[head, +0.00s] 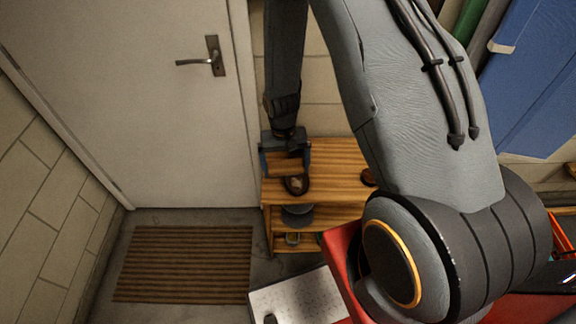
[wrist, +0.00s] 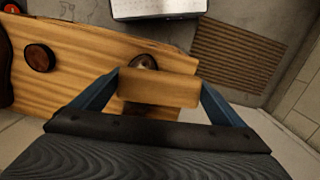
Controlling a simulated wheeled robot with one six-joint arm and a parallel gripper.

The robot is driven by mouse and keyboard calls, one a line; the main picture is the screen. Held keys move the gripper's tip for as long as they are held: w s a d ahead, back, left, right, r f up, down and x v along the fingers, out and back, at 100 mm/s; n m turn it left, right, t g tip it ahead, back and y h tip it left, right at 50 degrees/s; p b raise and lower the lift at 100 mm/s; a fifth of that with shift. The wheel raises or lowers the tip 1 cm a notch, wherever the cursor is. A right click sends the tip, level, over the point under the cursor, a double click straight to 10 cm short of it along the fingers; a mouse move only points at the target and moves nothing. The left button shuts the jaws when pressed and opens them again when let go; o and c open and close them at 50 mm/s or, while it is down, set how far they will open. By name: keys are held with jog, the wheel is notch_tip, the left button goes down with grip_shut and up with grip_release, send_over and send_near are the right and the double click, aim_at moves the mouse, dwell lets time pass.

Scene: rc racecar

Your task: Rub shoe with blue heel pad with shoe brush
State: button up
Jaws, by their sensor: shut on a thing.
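My gripper (head: 286,152) is above the top of a wooden shoe bench (head: 335,160), its two blue fingers shut on the ends of a light wooden block, the shoe brush (wrist: 158,89). The brush also shows between the fingers in the head view (head: 284,166). A dark brown shoe (head: 297,185) with a light opening lies on the bench top, just beyond the brush. In the wrist view, the shoe (wrist: 145,61) is partly hidden behind the brush. I cannot tell whether brush and shoe touch. The shoe's heel pad colour does not show clearly.
A round dark wooden item (wrist: 40,57) lies on the bench top, apart from the shoe. Grey footwear (head: 298,214) sits on the shelf below. A striped doormat (head: 185,264) and a white speckled board (head: 298,299) lie on the floor. A closed door (head: 130,100) stands behind.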

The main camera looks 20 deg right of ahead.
jog(key=shift+s+f+m+p, duration=0.2)
jog(key=shift+s+p, duration=0.1)
jog(key=shift+s, duration=0.2)
jog(key=shift+s+f+m+p, duration=0.2)
jog(key=shift+s+p, duration=0.1)
jog(key=shift+s, duration=0.15)
jog(key=shift+w+d+f+b, duration=0.1)
jog(key=shift+w+f+b, duration=0.2)
jog(key=shift+f+b, duration=0.55)
jog(key=shift+w+d+f+b, duration=0.1)
jog(key=shift+w+f+b, duration=0.15)
jog(key=shift+f+b, duration=0.6)
jog(key=shift+w+d+f+b, duration=0.1)
jog(key=shift+w+f+b, duration=0.3)
jog(key=shift+f, duration=0.8)
jog(key=shift+w+d+f+b, duration=0.15)
jog(key=shift+f+b, duration=0.6)
jog(key=shift+f, duration=0.15)
jog(key=shift+s+d+r+p, duration=0.15)
jog(key=shift+s+d, duration=0.15)
jog(key=shift+d, duration=0.45)
jog(key=shift+s+d+f+p, duration=0.15)
jog(key=shift+s+d, duration=0.15)
jog(key=shift+d, duration=0.4)
jog(key=shift+s+d, duration=0.3)
jog(key=shift+d, duration=0.45)
jog(key=shift+s+d, duration=0.25)
jog(key=shift+d, duration=0.45)
